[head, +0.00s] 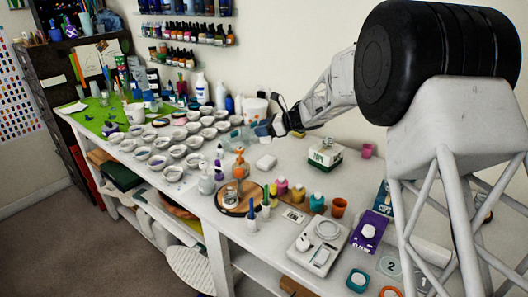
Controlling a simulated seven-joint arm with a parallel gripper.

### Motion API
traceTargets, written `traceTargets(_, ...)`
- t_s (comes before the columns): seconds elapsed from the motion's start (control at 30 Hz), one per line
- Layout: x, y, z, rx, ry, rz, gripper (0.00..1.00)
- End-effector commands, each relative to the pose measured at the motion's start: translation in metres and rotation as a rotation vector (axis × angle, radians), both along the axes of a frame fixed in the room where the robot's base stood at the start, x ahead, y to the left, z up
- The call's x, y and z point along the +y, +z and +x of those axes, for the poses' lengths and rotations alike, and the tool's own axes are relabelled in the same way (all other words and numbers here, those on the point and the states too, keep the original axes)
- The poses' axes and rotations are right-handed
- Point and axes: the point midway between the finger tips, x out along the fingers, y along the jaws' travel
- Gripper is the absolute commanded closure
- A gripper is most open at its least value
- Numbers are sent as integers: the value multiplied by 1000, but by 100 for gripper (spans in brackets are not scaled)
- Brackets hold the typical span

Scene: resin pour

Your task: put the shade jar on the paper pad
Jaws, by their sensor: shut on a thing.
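My gripper (268,128) is over the back of the white table, right of the rows of small cups. It is shut on a small blue thing (262,130), which may be the shade jar; it is too small and partly covered to be sure. A small white flat block (266,162) lies on the table a little below my gripper in the picture. It may be the paper pad, but I cannot tell for sure. The held thing appears apart from this block.
Many white cups (172,173) crowd the table's left half. A white and green box (325,154) stands right of my gripper. An orange pump bottle (239,165), a round wooden board (230,202), paint jars (298,192) and a scale (318,246) stand nearer the front.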

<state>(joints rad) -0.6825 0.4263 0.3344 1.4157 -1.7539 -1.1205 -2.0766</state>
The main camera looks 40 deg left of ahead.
Motion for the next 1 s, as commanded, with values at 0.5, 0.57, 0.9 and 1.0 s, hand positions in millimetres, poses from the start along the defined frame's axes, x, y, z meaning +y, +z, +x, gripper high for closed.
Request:
traceTargets(0.5,0,-44,0,0,0,0,79)
traceTargets(0.57,0,-44,0,0,0,0,79)
traceTargets(0.9,0,-59,0,2,0,-2,79)
traceTargets(1.0,0,-69,0,3,-1,-1,79)
